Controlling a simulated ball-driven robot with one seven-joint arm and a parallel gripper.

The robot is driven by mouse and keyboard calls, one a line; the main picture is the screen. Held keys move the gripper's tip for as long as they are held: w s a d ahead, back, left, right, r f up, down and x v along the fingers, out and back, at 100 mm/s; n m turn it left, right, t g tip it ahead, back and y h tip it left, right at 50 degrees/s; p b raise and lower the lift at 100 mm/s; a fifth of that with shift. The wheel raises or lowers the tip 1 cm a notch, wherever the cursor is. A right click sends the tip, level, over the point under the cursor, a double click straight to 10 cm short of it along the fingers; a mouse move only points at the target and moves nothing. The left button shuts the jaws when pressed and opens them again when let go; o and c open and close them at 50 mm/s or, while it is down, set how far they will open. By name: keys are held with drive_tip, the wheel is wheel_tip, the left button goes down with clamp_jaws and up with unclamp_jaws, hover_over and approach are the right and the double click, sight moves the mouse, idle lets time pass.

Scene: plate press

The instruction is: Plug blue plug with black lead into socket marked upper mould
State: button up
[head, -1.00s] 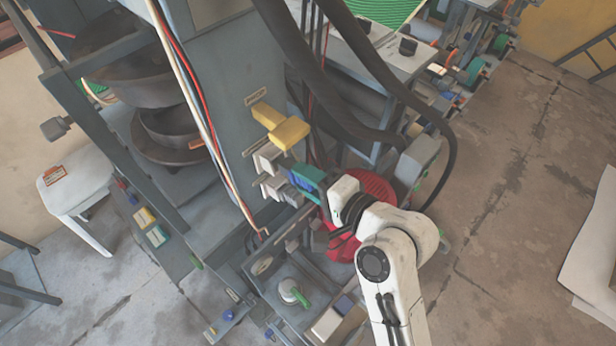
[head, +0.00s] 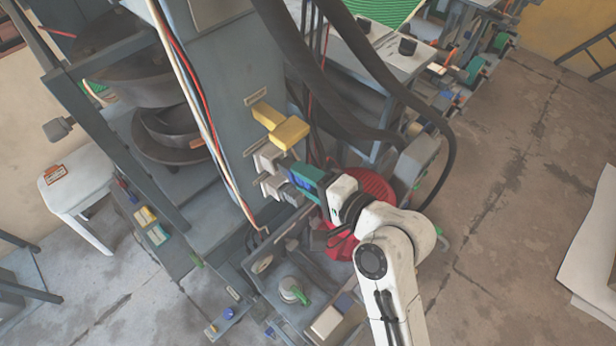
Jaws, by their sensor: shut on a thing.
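The blue plug (head: 306,176), with teal on its upper side, is in my gripper (head: 310,182) at the side of the grey press column (head: 222,95). My gripper is shut on it, and the fingertips are largely hidden. The plug's front end points left, close to the light grey blocks (head: 269,158) on the column. I cannot tell whether it touches a socket or sits in one. A yellow plug (head: 288,132) sits above, below a small label plate (head: 257,96). The labels are too small to read. The black lead cannot be told apart from nearby dark cables.
Thick black hoses (head: 385,72) loop behind my arm. A red round object (head: 372,187) lies behind my wrist. A lower panel with a green-handled knob (head: 293,290) is below. A white stool (head: 78,190) stands left. Open floor (head: 520,190) lies right.

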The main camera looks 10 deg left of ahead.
drive_tip(key=shift+x, duration=1.9)
drive_tip(key=o, duration=1.1)
drive_tip(key=b+v, duration=0.1)
drive_tip(key=v, duration=0.9)
drive_tip(key=shift+s+d+r+b, duration=0.15)
drive_tip(key=shift+s+d+b, duration=0.05)
drive_tip(key=shift+d+b, duration=0.15)
